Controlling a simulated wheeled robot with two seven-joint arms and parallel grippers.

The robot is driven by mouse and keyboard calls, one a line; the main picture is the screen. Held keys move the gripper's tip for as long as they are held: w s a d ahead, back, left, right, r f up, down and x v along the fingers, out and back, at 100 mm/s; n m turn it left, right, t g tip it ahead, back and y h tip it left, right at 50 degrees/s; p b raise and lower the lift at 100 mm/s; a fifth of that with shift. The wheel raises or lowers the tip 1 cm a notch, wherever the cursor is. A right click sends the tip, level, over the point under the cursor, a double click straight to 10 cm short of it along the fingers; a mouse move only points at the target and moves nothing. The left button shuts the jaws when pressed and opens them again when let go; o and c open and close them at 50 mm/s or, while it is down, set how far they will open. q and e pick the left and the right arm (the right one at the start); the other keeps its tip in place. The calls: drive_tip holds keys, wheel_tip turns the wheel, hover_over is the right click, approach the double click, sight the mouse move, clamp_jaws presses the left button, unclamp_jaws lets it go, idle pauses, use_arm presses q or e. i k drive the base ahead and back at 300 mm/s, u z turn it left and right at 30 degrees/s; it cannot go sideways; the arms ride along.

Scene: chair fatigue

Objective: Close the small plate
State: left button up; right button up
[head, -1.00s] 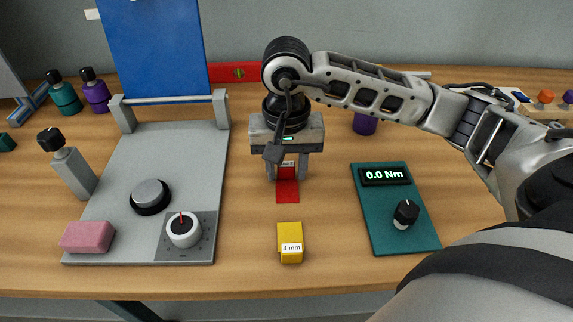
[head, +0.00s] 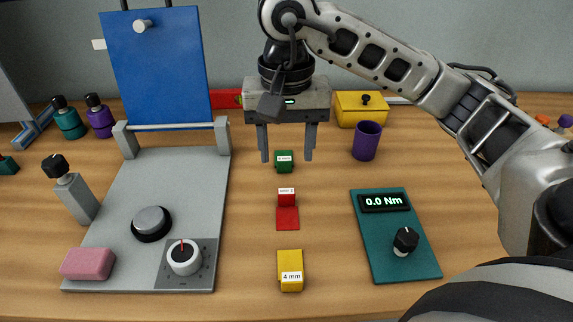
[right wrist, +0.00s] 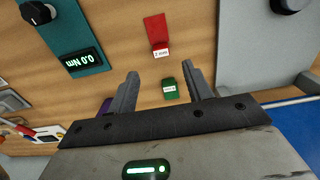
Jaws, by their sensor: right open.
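A blue plate (head: 158,75) stands upright, tilted back, at the far end of a grey base (head: 175,215). A bar between two grey posts runs along its lower edge, and a round knob (head: 142,26) sits near its top. My right gripper (head: 287,156) is open, pointing down, right of the blue plate and apart from it. A green labelled block (head: 285,167) shows between its fingers in the head view, and also in the right wrist view (right wrist: 169,92); nothing is held. My left gripper is not in view.
A red labelled block (head: 286,197) stands at the back of a red strip. A yellow block (head: 290,270) is in front. The teal torque panel (head: 375,235) is right, a purple cup (head: 367,140) behind. A pink block (head: 88,264) and dials sit on the grey base.

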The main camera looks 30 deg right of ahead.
sight(156, 56)
drive_tip(key=k, duration=1)
